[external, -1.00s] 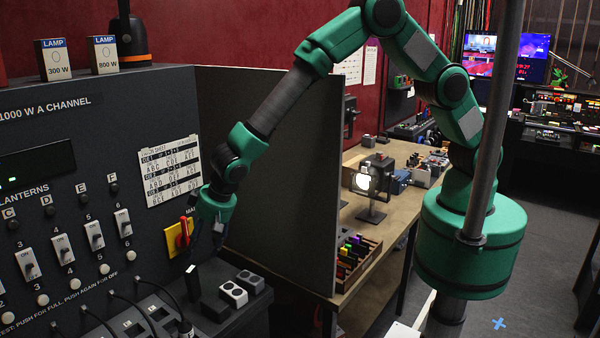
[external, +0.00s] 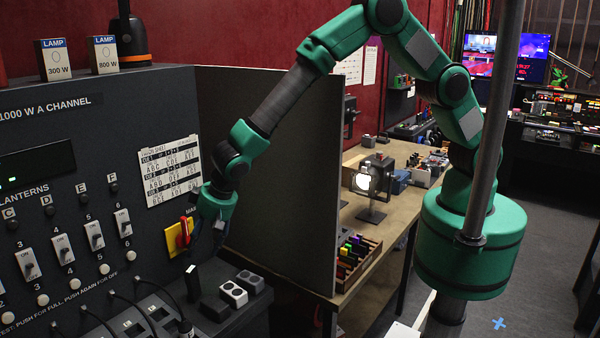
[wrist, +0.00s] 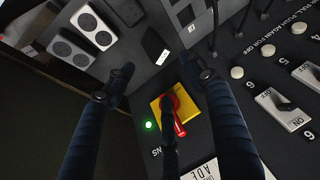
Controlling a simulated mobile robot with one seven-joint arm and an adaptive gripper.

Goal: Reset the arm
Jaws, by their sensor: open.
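My gripper (external: 219,238) is at the right end of the dark control panel (external: 90,160), close beside the red rotary switch (external: 183,236) on its yellow plate. In the wrist view my gripper (wrist: 157,72) is open, its two dark fingers spread wide with nothing held between them. The red switch (wrist: 180,124) and yellow plate (wrist: 161,103) show between and beyond the fingers. A dark part crosses the plate's left side, and I cannot tell whether anything touches the switch. A green light (wrist: 148,125) glows beside the plate.
Grey double-socket blocks (external: 233,294) sit on the ledge below the switch. Lettered knobs, rocker switches and white buttons (wrist: 237,72) fill the panel. A dark partition (external: 275,170) stands behind my forearm. A table (external: 350,225) with a lit lantern (external: 364,182) stands beyond it.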

